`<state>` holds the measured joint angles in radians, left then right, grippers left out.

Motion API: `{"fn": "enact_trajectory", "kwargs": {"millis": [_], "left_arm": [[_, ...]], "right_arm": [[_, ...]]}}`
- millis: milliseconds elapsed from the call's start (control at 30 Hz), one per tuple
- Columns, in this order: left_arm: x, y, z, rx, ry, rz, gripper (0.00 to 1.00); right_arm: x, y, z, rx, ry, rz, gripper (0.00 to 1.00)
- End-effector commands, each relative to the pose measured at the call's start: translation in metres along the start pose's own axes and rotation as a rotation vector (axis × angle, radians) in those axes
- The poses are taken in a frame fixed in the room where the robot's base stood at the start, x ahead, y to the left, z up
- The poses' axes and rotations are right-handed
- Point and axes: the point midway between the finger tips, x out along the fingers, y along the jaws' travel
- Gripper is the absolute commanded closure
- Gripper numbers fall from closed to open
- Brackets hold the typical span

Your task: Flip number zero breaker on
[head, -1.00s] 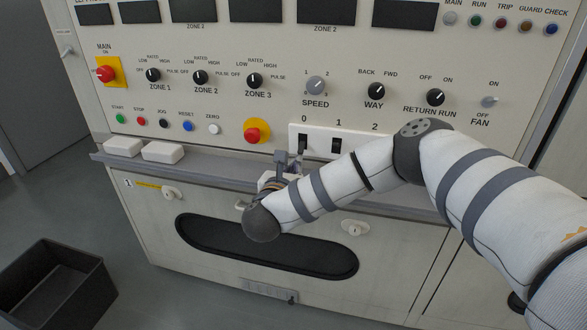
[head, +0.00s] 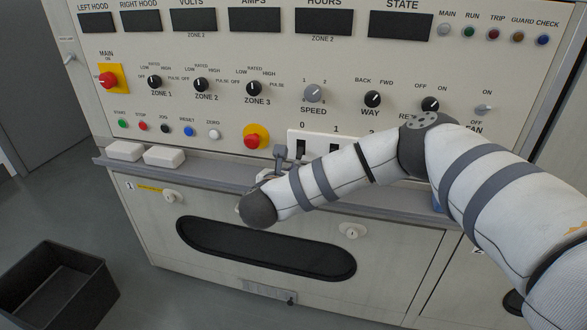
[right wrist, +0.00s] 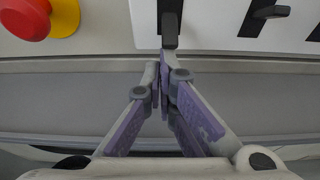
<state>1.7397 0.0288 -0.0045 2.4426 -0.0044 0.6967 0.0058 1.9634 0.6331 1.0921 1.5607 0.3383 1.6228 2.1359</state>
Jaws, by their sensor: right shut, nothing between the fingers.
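The number zero breaker (head: 300,148) is a black lever in a white plate, under the label 0 on the panel. It also shows at the top centre of the right wrist view (right wrist: 170,22), with its lever sticking out toward the camera. My right gripper (right wrist: 165,58) is shut and empty, its fingertips just below the lever's end; I cannot tell whether they touch. In the head view the right gripper (head: 281,153) is small, at the lower left of the breaker, partly hidden by my forearm. My left gripper is not in view.
The number one breaker (head: 334,147) is just right of zero; my arm covers the breakers farther right. A red emergency button on yellow (head: 255,136) sits left of the plate. A grey ledge (head: 215,172) runs below, with two white blocks (head: 164,156) at its left.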

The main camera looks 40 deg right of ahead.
Motion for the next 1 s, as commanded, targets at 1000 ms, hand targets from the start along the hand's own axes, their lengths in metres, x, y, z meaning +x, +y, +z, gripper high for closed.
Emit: {"fn": "enact_trajectory", "kwargs": {"millis": [1000], "left_arm": [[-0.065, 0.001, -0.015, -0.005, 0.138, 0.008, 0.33]], "right_arm": [[-0.021, 0.0, 0.033, 0.0, 0.609, 0.0, 1.0]]}}
